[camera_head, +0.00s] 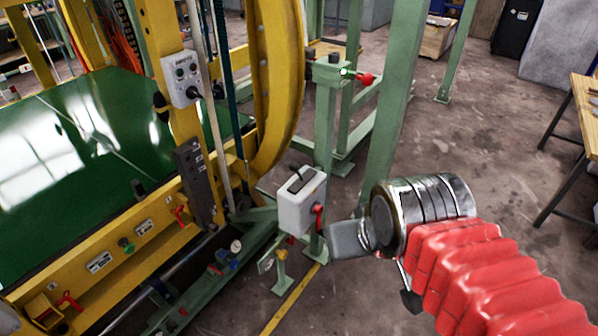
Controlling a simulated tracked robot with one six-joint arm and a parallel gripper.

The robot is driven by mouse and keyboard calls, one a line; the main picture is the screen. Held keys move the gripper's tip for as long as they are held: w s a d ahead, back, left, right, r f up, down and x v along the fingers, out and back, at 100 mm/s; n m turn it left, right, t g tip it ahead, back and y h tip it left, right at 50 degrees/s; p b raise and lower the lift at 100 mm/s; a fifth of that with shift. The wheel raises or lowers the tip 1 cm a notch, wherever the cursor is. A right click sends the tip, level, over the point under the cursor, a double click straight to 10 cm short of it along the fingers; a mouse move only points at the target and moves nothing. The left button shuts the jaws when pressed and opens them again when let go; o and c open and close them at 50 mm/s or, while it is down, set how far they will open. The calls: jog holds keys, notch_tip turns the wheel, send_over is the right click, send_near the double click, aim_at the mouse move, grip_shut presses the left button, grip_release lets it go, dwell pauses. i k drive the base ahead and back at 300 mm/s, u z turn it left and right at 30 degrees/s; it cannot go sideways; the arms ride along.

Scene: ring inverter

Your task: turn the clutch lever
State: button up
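My gripper (346,240) is at the centre right, with its grey finger pointing left. It is seen side-on, so I cannot tell whether it is open or shut. Just left of its tip is a grey box (300,202) with a red handle (318,216) on its right side. The tip looks close to this handle, but I cannot tell whether they touch. A lever with a red knob (366,79) sticks out from a green post (327,125) higher up. No label shows which one is the clutch lever.
The yellow ring frame (277,75) and a green panel (60,165) fill the left. A control box with buttons (184,76) hangs on a yellow post. Small red levers (180,214) sit on the lower frame. A table (590,105) stands at right; the floor before it is clear.

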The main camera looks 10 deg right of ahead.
aim_at(294, 167)
jog(key=z, duration=0.05)
jog(key=k, duration=0.5)
jog(key=z, duration=0.45)
jog(key=i, duration=1.1)
jog(key=u, duration=1.8)
